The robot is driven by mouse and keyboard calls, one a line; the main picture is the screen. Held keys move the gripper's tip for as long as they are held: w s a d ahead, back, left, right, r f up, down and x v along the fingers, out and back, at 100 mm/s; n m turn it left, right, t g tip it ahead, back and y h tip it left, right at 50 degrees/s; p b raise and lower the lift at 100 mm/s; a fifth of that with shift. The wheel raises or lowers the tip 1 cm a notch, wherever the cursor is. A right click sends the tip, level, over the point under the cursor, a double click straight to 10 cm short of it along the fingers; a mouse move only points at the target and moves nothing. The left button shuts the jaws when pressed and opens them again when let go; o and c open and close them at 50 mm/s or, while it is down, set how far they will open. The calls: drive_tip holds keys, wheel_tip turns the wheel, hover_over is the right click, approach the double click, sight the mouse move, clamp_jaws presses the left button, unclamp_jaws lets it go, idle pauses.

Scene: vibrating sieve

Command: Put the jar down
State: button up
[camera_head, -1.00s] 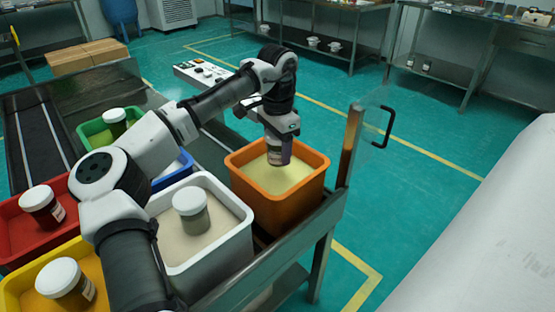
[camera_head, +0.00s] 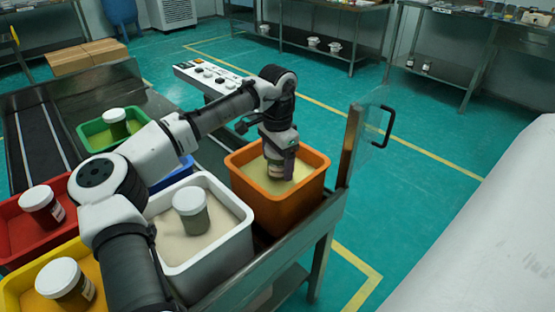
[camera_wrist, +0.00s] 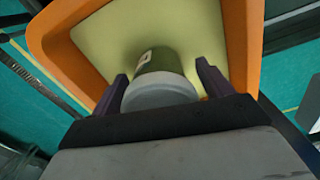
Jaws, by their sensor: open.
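The jar (camera_wrist: 160,85) has a pale lid and a greenish body with a small label. In the wrist view it is between the two dark fingers of my gripper (camera_wrist: 165,88), with a gap on the right side; the fingers are open. The jar is inside the orange bin (camera_wrist: 240,40), over or on its pale yellow fill; the contact is hard to tell. In the head view my gripper (camera_head: 281,165) is down in the orange bin (camera_head: 262,205), and the jar (camera_head: 275,172) is partly hidden by it.
A white bin (camera_head: 240,245) with another lidded jar (camera_head: 190,208) stands to the left of the orange bin. Red (camera_head: 20,245), yellow (camera_head: 15,285) and green (camera_head: 90,135) bins also hold jars. A clear panel with a black handle (camera_head: 388,127) stands at the right.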

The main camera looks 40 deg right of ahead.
drive_tip(key=shift+r, duration=0.15)
wheel_tip(320, 180, up, 12)
drive_tip(key=shift+r, duration=0.1)
idle(0.3)
